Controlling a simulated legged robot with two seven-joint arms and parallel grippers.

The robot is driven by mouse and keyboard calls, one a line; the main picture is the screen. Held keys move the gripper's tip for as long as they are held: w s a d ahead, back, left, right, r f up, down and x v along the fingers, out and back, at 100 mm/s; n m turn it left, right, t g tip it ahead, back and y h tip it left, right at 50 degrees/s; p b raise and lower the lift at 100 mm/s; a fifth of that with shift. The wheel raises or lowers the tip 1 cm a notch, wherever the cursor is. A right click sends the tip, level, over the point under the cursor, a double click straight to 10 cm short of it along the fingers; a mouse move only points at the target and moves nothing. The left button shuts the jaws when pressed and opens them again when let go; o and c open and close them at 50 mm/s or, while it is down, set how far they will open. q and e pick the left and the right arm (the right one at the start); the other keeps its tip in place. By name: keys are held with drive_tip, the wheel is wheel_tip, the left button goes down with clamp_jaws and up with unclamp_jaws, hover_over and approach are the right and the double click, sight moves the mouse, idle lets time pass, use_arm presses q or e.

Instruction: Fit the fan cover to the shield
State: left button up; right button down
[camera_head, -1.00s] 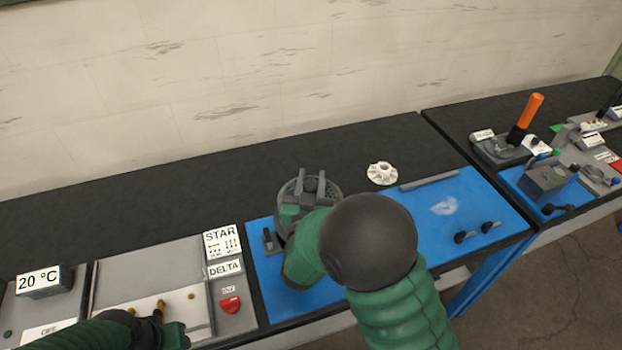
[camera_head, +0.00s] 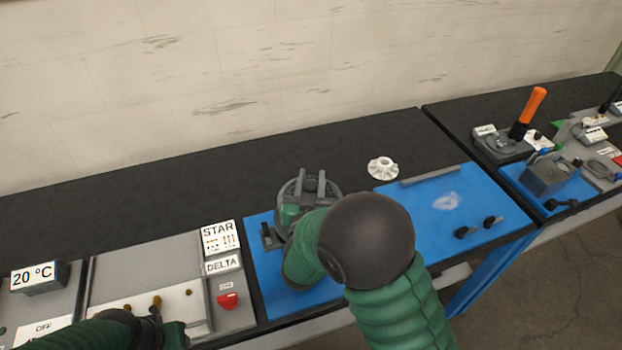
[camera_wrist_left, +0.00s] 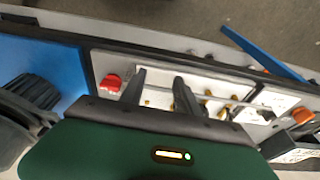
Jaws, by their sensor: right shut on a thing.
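The fan cover, a round dark grey perforated part (camera_head: 331,188), is at the left end of the blue mat (camera_head: 262,290). My right gripper (camera_head: 310,190) is over it, shut on it, with grey fingers in front of the perforated rim. My right arm hides the lower side, so I cannot tell the shield from the cover or whether they touch. A dark ribbed part (camera_wrist_left: 30,100) shows at the left wrist view's left edge. My left gripper (camera_wrist_left: 160,78) is open and empty over the control panel; it also shows at the head view's bottom left (camera_head: 165,318).
A white fan wheel (camera_head: 382,168) lies on the black bench behind the mat. The star-delta panel (camera_head: 220,240) with a red knob (camera_head: 228,301) stands left of the mat.

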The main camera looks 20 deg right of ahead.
drive_tip(key=shift+f+b, duration=1.7)
drive_tip(key=shift+f, duration=0.2)
drive_tip(key=c, duration=0.9)
unclamp_jaws()
drive_tip(key=shift+f, duration=0.1)
